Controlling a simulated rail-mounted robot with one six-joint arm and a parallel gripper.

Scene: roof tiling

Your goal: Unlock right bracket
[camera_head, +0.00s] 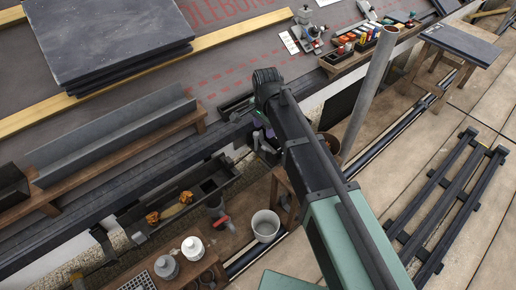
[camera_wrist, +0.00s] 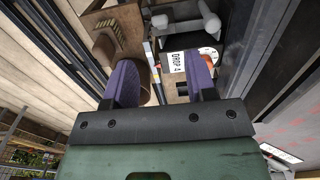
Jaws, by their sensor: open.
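My gripper (camera_wrist: 163,80) is open in the wrist view, its two purple-padded fingers apart. It also shows small in the head view (camera_head: 263,130), low over the roof's edge beside the dark gutter rail, partly hidden by my arm. Between and beyond the fingers are a thin pale upright strip (camera_wrist: 150,70), a white label (camera_wrist: 176,64) that seems to read "DROP A", and a round white part with an orange edge (camera_wrist: 209,55). I cannot tell which part is the right bracket or its lock. I see no object held in the fingers.
A long grey gutter piece (camera_head: 110,130) lies on a wooden rack at left. Dark slates (camera_head: 105,35) are stacked at upper left. A white bucket (camera_head: 265,225) stands below the roof edge. A grey pipe (camera_head: 370,90) rises right of my arm. A dark slatted frame (camera_head: 445,195) lies at right.

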